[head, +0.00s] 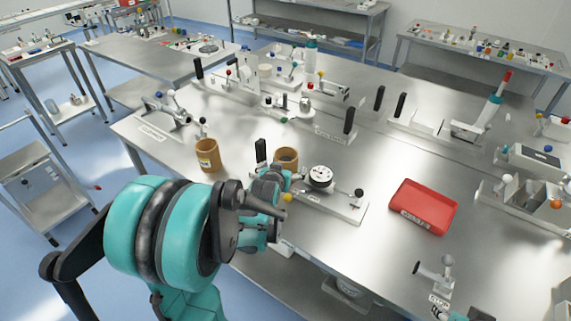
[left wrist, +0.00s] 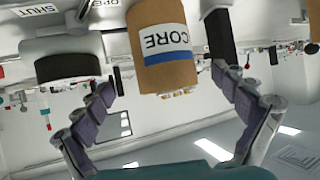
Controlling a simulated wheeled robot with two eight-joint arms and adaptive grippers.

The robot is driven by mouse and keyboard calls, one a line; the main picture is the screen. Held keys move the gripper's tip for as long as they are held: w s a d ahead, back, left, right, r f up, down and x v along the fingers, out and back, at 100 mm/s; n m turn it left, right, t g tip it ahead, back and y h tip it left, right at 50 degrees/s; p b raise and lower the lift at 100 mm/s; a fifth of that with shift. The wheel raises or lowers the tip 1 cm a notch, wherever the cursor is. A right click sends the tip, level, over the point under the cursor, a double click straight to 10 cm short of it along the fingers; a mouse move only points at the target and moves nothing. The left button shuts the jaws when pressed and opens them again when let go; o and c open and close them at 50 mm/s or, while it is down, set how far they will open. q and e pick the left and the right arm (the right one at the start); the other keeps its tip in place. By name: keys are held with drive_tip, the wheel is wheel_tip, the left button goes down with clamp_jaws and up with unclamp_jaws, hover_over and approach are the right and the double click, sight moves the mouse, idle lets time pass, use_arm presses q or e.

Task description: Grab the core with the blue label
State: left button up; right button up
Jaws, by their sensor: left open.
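A brown cylindrical core (head: 286,156) stands on the steel table just beyond my left gripper (head: 275,180), which hides its lower part in the head view. In the left wrist view, a brown core (left wrist: 165,75) shows a white label reading CORE with a blue band. It appears between the two spread fingers of my left gripper (left wrist: 168,88), with visible gaps on both sides. The gripper is open and holds nothing. Another brown core (head: 208,155) with a yellowish label stands to the left in the head view.
A black upright post (head: 261,150) stands close beside the nearer core. A fixture with a round white-topped dial (head: 320,176) is just to its right. A red tray (head: 424,206) lies farther right. Bare table lies between the fixture and the tray.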

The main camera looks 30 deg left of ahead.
use_arm(q)
drive_tip(key=x, duration=0.2)
drive_tip(key=b+x, duration=0.1)
drive_tip(key=x, duration=0.1)
drive_tip(key=b+x, duration=0.1)
drive_tip(key=x, duration=0.1)
drive_tip(key=shift+s+a+f, duration=0.25)
drive_tip(key=shift+a, duration=0.05)
drive_tip(key=shift+w+a+f, duration=0.1)
drive_tip(key=shift+w, duration=0.3)
drive_tip(key=shift+s, duration=0.1)
drive_tip(key=shift+c, duration=0.6)
drive_tip(key=c, duration=1.2)
